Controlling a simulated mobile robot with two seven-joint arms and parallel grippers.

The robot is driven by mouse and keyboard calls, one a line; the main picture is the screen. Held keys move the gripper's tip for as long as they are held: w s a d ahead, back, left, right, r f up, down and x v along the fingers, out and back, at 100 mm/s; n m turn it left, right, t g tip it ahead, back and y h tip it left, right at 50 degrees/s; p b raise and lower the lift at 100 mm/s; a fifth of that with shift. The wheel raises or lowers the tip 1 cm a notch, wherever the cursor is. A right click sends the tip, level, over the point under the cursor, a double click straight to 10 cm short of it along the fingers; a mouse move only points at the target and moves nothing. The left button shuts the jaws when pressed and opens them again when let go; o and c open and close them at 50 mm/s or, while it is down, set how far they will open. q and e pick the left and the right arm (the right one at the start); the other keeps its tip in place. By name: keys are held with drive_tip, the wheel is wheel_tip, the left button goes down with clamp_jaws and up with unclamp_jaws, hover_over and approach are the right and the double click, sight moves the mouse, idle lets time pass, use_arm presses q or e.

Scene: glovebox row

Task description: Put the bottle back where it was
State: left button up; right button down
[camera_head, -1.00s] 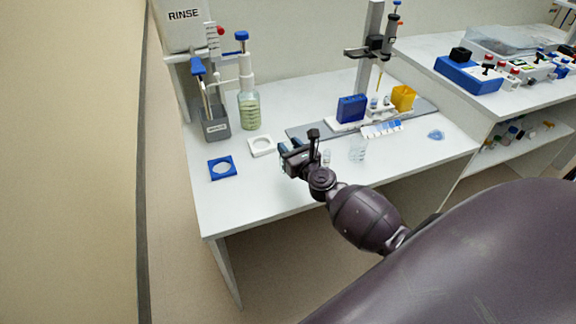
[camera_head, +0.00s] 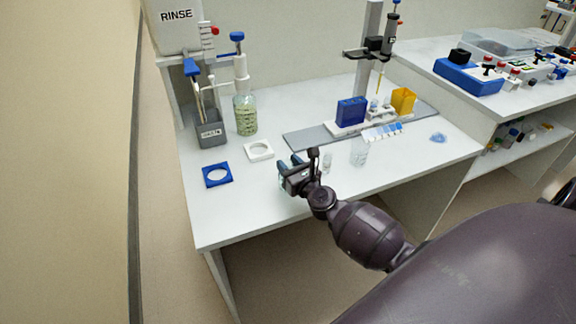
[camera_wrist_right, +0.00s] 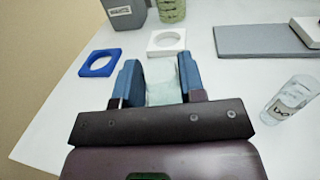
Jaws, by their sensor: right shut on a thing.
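My right gripper (camera_head: 291,172) is over the front part of the white bench (camera_head: 240,215). Its blue fingers (camera_wrist_right: 156,82) are shut on a clear bottle (camera_wrist_right: 162,90), which is mostly hidden behind the gripper in the head view. A white holder with a round hole (camera_head: 259,151) lies beyond the gripper, and a blue holder with a round hole (camera_head: 217,175) lies to its left. Both holes look empty. The wrist view also shows the white holder (camera_wrist_right: 166,41) and the blue holder (camera_wrist_right: 100,62) ahead of the fingers. My left gripper is not in view.
A clear labelled container (camera_head: 360,152) and a small vial (camera_head: 327,163) stand right of the gripper. A green-filled dispenser bottle (camera_head: 246,115) and a grey tool box (camera_head: 210,131) stand behind the holders. A grey board (camera_head: 307,138) carries racks. The front left bench is clear.

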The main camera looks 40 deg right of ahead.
drive_tip(key=shift+f, duration=0.15)
drive_tip(key=c, duration=0.7)
unclamp_jaws()
